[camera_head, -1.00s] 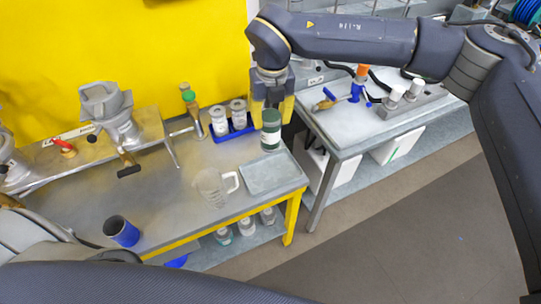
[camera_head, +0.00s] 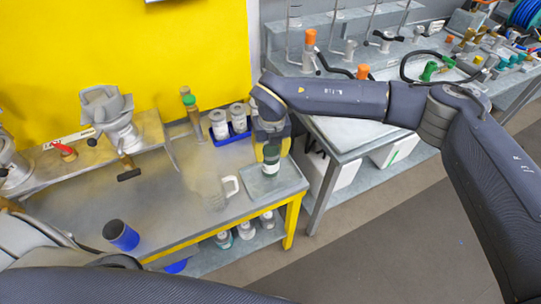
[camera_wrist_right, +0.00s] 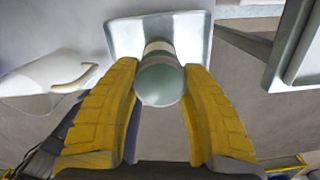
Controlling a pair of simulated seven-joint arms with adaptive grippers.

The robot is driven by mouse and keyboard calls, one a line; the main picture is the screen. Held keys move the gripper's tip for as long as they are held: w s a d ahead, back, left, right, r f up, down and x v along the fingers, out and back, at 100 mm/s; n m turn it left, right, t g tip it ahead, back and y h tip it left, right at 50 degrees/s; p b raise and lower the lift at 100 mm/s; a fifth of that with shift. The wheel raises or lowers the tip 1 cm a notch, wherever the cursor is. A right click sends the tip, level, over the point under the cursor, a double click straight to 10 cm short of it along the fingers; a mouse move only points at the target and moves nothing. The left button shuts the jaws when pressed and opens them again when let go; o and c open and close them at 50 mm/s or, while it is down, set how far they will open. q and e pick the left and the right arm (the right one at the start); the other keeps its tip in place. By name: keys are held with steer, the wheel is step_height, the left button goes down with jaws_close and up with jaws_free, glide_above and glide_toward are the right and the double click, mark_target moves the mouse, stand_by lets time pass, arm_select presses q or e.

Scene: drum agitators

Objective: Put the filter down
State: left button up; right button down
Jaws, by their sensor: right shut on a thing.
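The filter (camera_head: 271,168) is a dark green and white cylinder. My right gripper (camera_head: 271,150) is shut on it and holds it upright over the grey tray (camera_head: 292,183) at the right end of the bench. I cannot tell whether its base touches the tray. In the right wrist view the filter (camera_wrist_right: 161,84) shows end-on between the yellow fingers of my right gripper (camera_wrist_right: 161,95), with the tray (camera_wrist_right: 190,30) behind it. My left gripper is not in view.
A clear jug (camera_head: 214,191) stands just left of the tray. A blue rack (camera_head: 232,135) with two white bottles is behind. A dark blue cup (camera_head: 121,235) stands at the front left. The bench (camera_head: 120,200) is clear in its middle.

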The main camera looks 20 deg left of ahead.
steer(key=shift+f, duration=1.1)
steer(key=shift+f, duration=0.15)
steer(key=c, duration=0.7)
jaws_free()
steer(key=shift+c, duration=0.2)
steer(key=r, duration=0.8)
steer(key=s+r, duration=0.1)
steer(key=r, duration=0.3)
steer(key=shift+d+r, duration=0.15)
steer(key=shift+d, duration=0.15)
